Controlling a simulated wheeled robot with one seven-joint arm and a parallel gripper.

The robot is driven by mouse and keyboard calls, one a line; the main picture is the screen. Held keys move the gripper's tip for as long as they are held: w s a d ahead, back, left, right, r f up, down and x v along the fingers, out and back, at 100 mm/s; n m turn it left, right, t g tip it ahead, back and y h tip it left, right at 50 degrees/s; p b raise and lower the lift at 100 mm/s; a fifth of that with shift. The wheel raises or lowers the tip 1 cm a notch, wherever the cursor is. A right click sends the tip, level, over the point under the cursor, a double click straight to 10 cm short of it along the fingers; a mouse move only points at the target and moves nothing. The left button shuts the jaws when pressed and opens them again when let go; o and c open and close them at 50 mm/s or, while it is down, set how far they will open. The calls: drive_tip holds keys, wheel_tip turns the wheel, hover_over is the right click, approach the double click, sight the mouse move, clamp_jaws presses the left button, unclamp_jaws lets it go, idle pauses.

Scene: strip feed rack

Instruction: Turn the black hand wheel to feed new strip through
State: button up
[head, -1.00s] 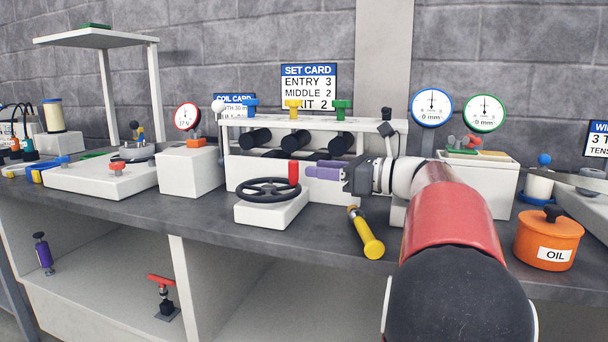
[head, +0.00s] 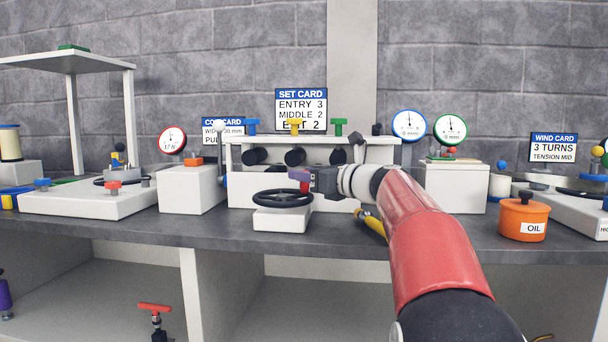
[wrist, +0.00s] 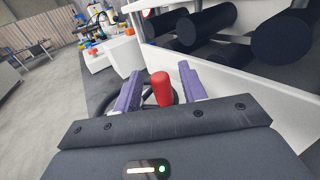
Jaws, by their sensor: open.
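The black hand wheel (head: 283,198) lies flat on a white block (head: 282,219) at the front of the bench. Its red upright handle (wrist: 162,88) stands between the two purple fingers of my gripper (wrist: 160,92) in the wrist view. The fingers are open, with a gap on each side of the handle. In the head view my gripper (head: 299,176) reaches in from the right above the wheel's far right rim, and its fingers mostly hide the handle. Behind stands the white roller rack (head: 330,187) with dark rollers (head: 295,157).
A yellow-handled tool (head: 371,224) lies under my arm, right of the wheel. A white box (head: 190,188) stands to the left, and an orange oil pot (head: 524,217) is at the right. Bare bench shows in front of the wheel block.

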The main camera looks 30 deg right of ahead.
drive_tip(key=shift+w+a, duration=0.25)
drive_tip(key=shift+w, duration=0.25)
drive_tip(key=shift+c, duration=0.2)
clamp_jaws()
drive_tip(key=shift+w+r+n+y+p, duration=0.25)
drive_tip(key=shift+n+y+p, duration=0.2)
drive_tip(key=shift+p, duration=0.7)
drive_tip(key=shift+w+f+n+g+y+p, duration=0.15)
drive_tip(key=shift+n+g+y+p, duration=0.2)
drive_tip(key=shift+y, duration=0.2)
drive_tip(key=shift+f, duration=0.1)
